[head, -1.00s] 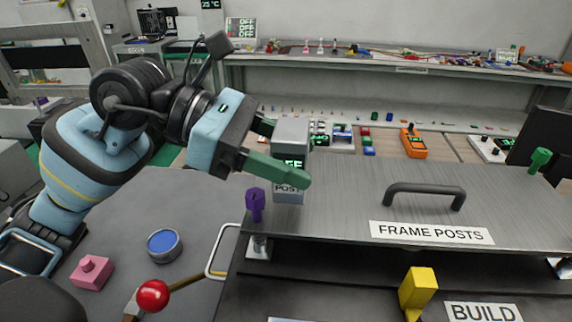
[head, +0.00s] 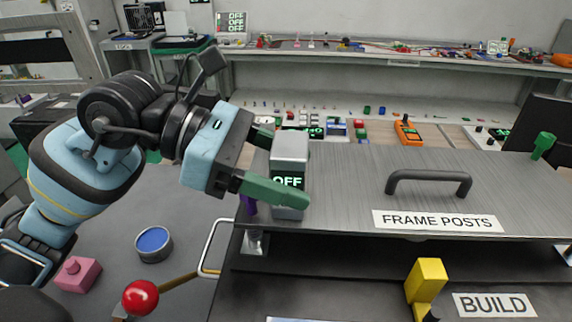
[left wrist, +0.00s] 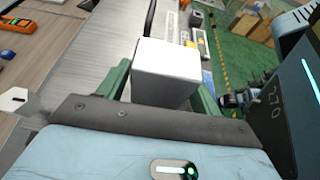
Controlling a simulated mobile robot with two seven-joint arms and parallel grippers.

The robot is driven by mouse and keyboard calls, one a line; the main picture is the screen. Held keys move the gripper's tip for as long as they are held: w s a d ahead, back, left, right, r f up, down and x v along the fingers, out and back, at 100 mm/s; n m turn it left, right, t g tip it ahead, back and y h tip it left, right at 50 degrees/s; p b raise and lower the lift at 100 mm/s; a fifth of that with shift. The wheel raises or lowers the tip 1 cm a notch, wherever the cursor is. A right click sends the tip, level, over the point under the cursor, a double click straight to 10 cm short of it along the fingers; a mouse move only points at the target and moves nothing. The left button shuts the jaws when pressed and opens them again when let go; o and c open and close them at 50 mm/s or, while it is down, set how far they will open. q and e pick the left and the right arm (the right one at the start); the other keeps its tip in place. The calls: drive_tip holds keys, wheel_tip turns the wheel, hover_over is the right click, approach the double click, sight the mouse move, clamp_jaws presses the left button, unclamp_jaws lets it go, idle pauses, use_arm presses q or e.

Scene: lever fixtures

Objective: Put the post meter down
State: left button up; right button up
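The post meter (head: 291,148) is a grey upright box with a green display reading OFF. It stands on the left end of the grey FRAME POSTS plate (head: 345,180). My left gripper (head: 274,162) has its green fingers on either side of the meter, one behind it and one in front. The front finger hides the lower face under the display. In the left wrist view the meter's pale top (left wrist: 168,68) lies between the two fingers (left wrist: 160,92). My right gripper is not in view.
A dark handle (head: 429,178) stands on the plate, right of the meter. A purple peg (head: 248,205) is close by, partly hidden by my gripper. A red-knobbed lever (head: 141,297), a blue-topped tin (head: 153,243) and a pink block (head: 78,273) are at lower left.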

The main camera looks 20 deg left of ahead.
use_arm(q)
drive_tip(key=shift+o, duration=1)
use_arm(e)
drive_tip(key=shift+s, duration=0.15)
use_arm(q)
drive_tip(key=shift+r, duration=0.25)
drive_tip(key=b+v, duration=0.1)
drive_tip(key=v, duration=0.6)
drive_tip(key=shift+a, duration=0.25)
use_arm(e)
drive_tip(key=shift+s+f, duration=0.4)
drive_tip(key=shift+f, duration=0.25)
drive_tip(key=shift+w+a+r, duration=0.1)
